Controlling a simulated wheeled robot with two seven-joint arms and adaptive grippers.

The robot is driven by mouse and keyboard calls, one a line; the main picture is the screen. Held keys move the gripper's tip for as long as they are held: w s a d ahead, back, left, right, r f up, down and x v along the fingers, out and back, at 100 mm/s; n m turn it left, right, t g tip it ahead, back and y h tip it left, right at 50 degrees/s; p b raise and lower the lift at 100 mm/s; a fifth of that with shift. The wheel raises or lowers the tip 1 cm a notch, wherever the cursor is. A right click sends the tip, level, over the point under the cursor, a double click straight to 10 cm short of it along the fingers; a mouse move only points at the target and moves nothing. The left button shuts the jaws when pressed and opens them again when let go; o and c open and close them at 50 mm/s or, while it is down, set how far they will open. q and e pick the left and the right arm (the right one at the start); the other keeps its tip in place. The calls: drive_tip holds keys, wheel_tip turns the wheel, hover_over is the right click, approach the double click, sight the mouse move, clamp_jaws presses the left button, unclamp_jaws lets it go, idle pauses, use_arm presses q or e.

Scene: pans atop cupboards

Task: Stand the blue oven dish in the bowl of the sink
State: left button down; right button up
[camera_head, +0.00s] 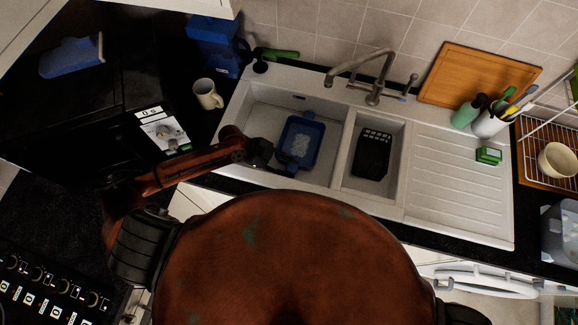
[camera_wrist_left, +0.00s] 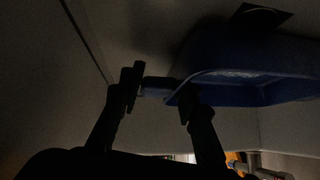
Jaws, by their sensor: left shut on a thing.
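The blue oven dish (camera_head: 314,138) is in the larger, left bowl (camera_head: 266,112) of the white sink, with a pale patch showing inside it. My left gripper (camera_head: 285,166) reaches in from the left, at the near-left side of the dish. In the left wrist view, the fingers (camera_wrist_left: 158,92) are shut on a handle at the end of the blue dish (camera_wrist_left: 245,75). I cannot tell whether the dish touches the bowl's floor. My right gripper is not in view.
A black rack (camera_head: 372,153) sits in the smaller bowl, with the ribbed drainer (camera_head: 455,175) to its right. The tap (camera_head: 372,75) stands behind the bowls. A cream mug (camera_head: 207,94) stands left of the sink. A wooden board (camera_head: 478,76) leans on the tiles.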

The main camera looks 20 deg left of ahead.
use_arm(q)
drive_tip(key=shift+f, duration=0.1)
drive_tip(key=c, duration=1.4)
unclamp_jaws()
drive_tip(key=shift+c, duration=0.2)
drive_tip(key=shift+o, duration=0.3)
drive_tip(key=shift+f, duration=0.1)
wheel_tip(320, 180, up, 10)
drive_tip(key=shift+f, duration=0.15)
drive_tip(key=shift+r, duration=0.6)
wheel_tip(320, 180, up, 9)
drive_tip(key=p, duration=0.8)
drive_tip(key=shift+p, duration=0.3)
